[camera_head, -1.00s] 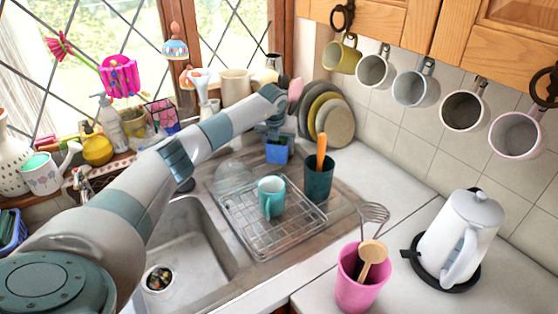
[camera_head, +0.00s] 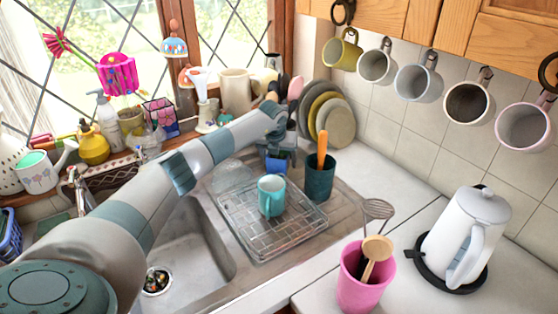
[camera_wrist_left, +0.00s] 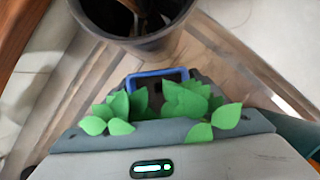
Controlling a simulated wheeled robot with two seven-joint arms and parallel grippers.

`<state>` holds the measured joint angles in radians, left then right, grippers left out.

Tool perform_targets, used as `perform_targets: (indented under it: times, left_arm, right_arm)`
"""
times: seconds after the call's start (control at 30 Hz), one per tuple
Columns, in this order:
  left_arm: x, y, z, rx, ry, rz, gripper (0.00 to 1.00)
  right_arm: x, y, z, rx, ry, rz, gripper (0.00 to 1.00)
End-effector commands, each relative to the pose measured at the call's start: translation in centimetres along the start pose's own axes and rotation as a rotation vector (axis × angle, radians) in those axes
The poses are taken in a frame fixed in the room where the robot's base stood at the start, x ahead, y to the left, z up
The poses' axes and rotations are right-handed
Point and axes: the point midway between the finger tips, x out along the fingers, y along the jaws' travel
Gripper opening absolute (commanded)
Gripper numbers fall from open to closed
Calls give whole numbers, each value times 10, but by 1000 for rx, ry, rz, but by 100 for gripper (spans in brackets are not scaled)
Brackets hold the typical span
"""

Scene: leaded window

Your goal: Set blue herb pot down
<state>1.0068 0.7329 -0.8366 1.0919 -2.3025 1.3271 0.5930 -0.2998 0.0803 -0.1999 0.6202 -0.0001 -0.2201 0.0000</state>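The blue herb pot (camera_head: 279,164) is at the far end of my left arm in the head view, low over the strip behind the drying rack. My left gripper (camera_head: 277,148) is around it from above and appears shut on it. In the left wrist view, the pot's blue rim (camera_wrist_left: 155,75) shows between the dark fingers, with green leaves (camera_wrist_left: 185,102) in front. The arm and leaves hide much of the pot, and I cannot tell whether its base touches the surface. My right gripper is not in view.
A dark container (camera_wrist_left: 130,25) stands close by in the left wrist view. A dark green utensil cup (camera_head: 319,180) is right of the pot, with plates (camera_head: 335,122) behind. The wire rack (camera_head: 265,222) holds a turquoise mug (camera_head: 271,196). The sink (camera_head: 190,245) is at left.

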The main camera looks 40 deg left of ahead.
Motion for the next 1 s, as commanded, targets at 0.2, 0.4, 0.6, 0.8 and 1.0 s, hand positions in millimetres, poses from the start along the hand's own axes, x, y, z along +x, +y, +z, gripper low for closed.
perform_targets:
  times: [0.2,0.4,0.6,0.8,1.0]
  left_arm:
    - [0,0,0,0,0,0,75]
    - [-4,0,2,0,0,0,75]
    - [-16,1,2,0,-3,0,75]
    - [-46,1,1,1,-5,-1,75]
    - [-84,0,1,1,-5,-2,75]
  right_arm:
    - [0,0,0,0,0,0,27]
    - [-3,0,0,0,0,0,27]
    - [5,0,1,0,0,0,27]
    - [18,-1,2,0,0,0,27]
    - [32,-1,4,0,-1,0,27]
